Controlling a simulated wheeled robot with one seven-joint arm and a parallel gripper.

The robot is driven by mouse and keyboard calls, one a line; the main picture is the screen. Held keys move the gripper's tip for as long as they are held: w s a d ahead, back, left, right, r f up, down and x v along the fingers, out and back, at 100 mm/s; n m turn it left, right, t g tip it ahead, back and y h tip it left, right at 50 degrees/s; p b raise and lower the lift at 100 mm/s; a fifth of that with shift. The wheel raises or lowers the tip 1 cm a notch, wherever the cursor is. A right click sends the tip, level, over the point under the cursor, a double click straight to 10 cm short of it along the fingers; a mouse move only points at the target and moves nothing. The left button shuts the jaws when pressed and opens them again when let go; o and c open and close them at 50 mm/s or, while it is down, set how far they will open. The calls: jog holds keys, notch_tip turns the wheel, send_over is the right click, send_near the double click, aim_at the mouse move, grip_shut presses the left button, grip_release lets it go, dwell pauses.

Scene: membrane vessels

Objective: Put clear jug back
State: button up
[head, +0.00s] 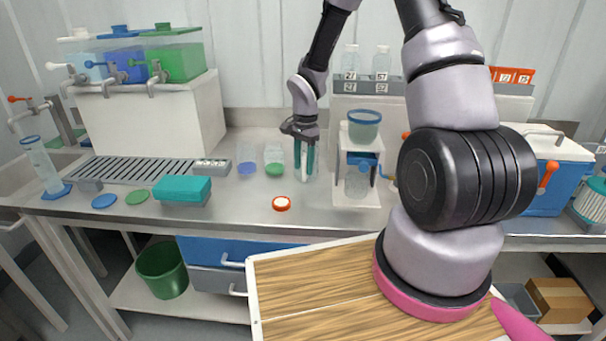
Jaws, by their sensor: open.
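My gripper (304,162) points down over the steel bench with its teal fingers apart. A clear, colourless vessel (315,166), seemingly the clear jug, stands at the fingers and is partly hidden by them. I cannot tell whether the fingers touch it. To its left stand a clear jug with green contents (274,162) and one with blue contents (247,160). Another clear vessel (357,182) sits inside the white stand to the right of my gripper.
An orange-rimmed lid (282,203) lies in front of my gripper. A teal block (182,190), a green lid (137,197) and a blue lid (105,201) lie left. A drain grate (135,169) is behind them. The white stand (345,197) is close on the right.

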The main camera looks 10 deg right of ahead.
jog(key=r, duration=0.9)
jog(key=shift+d, duration=0.25)
jog(key=s+d+r+n+t, duration=0.2)
jog(key=s+r, duration=0.2)
jog(key=r, duration=0.5)
jog(key=s+d+r+n+t, duration=0.2)
jog(key=s+r, duration=0.3)
jog(key=r, duration=0.5)
jog(key=s+r+n+t+y, duration=0.1)
jog(key=s+r, duration=0.3)
jog(key=s, duration=0.2)
jog(key=s+r+n+t, duration=0.2)
jog(key=s+r, duration=0.2)
jog(key=s, duration=0.3)
jog(key=shift+d+r+n+y, duration=0.3)
jog(key=shift+d+r+y, duration=0.05)
jog(key=shift+d+y, duration=0.1)
